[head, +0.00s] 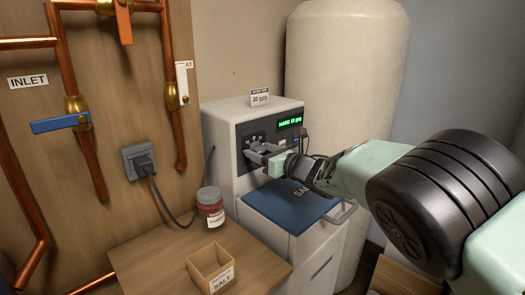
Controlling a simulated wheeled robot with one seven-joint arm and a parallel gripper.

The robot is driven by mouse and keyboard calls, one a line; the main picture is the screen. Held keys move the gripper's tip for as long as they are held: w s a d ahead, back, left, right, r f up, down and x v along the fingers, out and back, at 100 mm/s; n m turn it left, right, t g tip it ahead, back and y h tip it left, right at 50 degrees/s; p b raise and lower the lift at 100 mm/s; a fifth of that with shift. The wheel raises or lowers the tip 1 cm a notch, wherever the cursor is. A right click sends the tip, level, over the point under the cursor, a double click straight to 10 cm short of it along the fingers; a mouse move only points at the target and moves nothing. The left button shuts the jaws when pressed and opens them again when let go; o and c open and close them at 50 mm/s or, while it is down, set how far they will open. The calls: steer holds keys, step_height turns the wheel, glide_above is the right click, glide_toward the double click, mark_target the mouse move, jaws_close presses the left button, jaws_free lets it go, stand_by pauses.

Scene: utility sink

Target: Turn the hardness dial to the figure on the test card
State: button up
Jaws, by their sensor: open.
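The water softener (225,150) is a pale cabinet with a dark front panel and a blue salt lid (290,199). A green display (290,122) reads HARD and a gpg figure, possibly 10. The test card (259,97) stands on top of the cabinet; its gpg figure is too small to read surely. The hardness dial is mostly hidden behind my gripper, with some scale marks (257,138) showing above. My gripper (256,151) is open at the panel's left part, its fingers at the dial. I cannot tell whether they touch it.
A jar (211,208) and an open box marked SALT (211,270) stand on a wooden table (160,262). Copper pipes with a blue lever (61,123) and a plugged socket (142,160) are on the left wall. A tall tank (345,70) stands behind.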

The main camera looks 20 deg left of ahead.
steer(key=c, duration=1)
